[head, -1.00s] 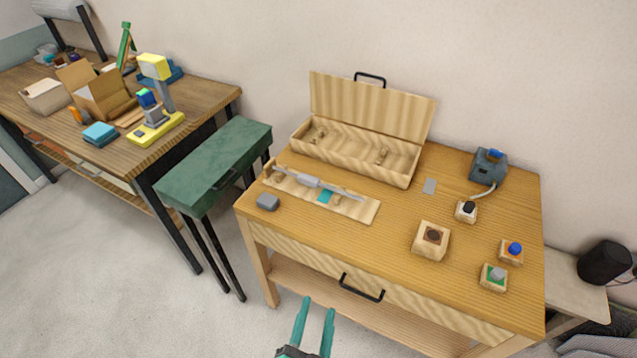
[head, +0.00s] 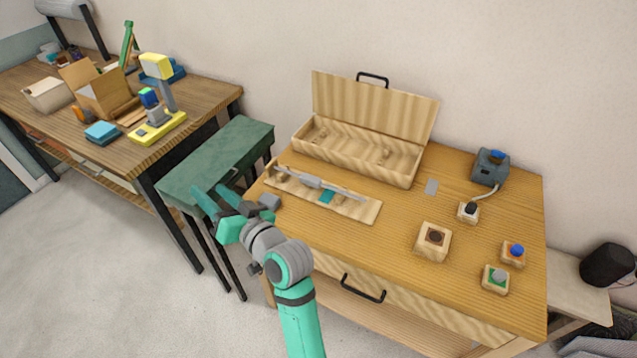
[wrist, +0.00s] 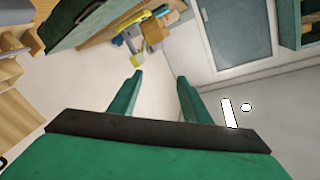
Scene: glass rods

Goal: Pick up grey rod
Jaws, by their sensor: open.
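The grey rod (head: 345,191) lies across a pale wooden holder board (head: 362,210) on the wooden table, with a thicker light-grey part near its left end. My gripper (head: 213,195) is open and empty, left of the table's left edge and in front of the green stool. It is apart from the rod, which lies to its right. In the wrist view my open gripper (wrist: 159,78) faces the floor and the far room; the rod cannot be made out there.
An open wooden box (head: 400,168) stands behind the board. A wooden block with a hole (head: 432,242) and button boxes (head: 495,279) stand to the right. The green stool (head: 225,160) is at left.

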